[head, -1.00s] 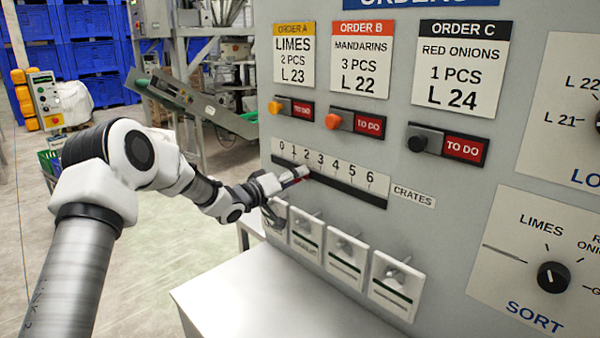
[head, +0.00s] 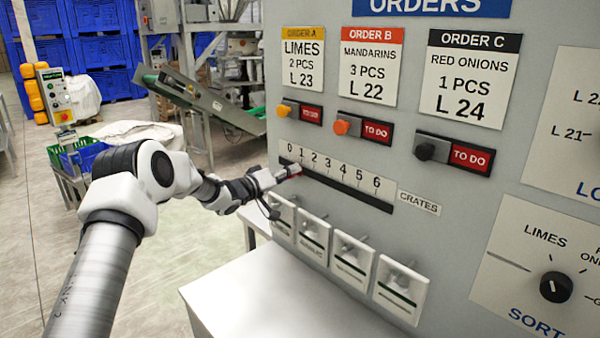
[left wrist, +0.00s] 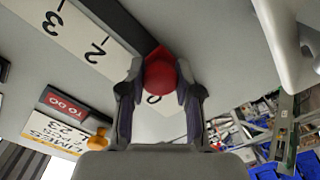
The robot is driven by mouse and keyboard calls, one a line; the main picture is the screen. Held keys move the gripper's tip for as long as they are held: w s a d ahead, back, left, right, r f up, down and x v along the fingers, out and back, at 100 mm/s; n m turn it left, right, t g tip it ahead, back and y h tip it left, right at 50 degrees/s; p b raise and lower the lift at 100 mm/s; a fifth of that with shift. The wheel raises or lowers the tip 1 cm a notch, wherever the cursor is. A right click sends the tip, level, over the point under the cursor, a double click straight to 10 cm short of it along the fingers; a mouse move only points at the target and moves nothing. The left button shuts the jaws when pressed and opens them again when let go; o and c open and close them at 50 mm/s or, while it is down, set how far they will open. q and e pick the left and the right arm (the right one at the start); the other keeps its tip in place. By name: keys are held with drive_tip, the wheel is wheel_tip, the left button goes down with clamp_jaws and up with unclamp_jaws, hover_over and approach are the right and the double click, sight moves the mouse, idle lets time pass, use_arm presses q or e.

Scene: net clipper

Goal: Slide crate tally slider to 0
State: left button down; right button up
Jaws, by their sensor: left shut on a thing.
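The crate tally slider is a dark slot (head: 345,190) under a white scale plate (head: 357,178) marked 0 to 6, labelled CRATES, on the grey panel. Its round red knob (left wrist: 160,77) sits between the fingers of my left gripper (head: 284,174) in the left wrist view. The fingers are shut on it from both sides. In the head view the fingertips are at the left part of the slot, around the 0 and 1 marks. The exact mark is hard to tell. In the left wrist view the 0 shows just below the knob, and the 1 is hidden.
Order buttons (head: 341,127) sit above the scale. A row of white plates with small levers (head: 350,260) sits below it, close to my left gripper. A light table (head: 270,300) stands below the panel. A SORT dial (head: 555,286) is at the right.

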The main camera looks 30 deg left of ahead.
use_arm(q)
drive_tip(key=a, duration=0.1)
drive_tip(key=w+a, duration=0.1)
drive_tip(key=a, duration=0.2)
drive_tip(key=shift+w+a+p, duration=0.2)
drive_tip(key=shift+w+p, duration=0.05)
drive_tip(key=shift+p, duration=0.15)
drive_tip(key=shift+d+r, duration=0.1)
drive_tip(key=shift+d, duration=0.05)
use_arm(e)
drive_tip(key=shift+r, duration=0.75)
use_arm(q)
drive_tip(key=c, duration=1.1)
unclamp_jaws()
drive_tip(key=o, duration=0.3)
drive_tip(key=shift+w, duration=0.15)
drive_tip(key=shift+w+f, duration=0.2)
drive_tip(key=shift+f, duration=0.05)
drive_tip(key=shift+s+r, duration=0.1)
drive_tip(key=shift+s, duration=0.25)
approach(289, 164)
drive_tip(key=v, duration=0.5)
drive_tip(key=shift+s, duration=0.35)
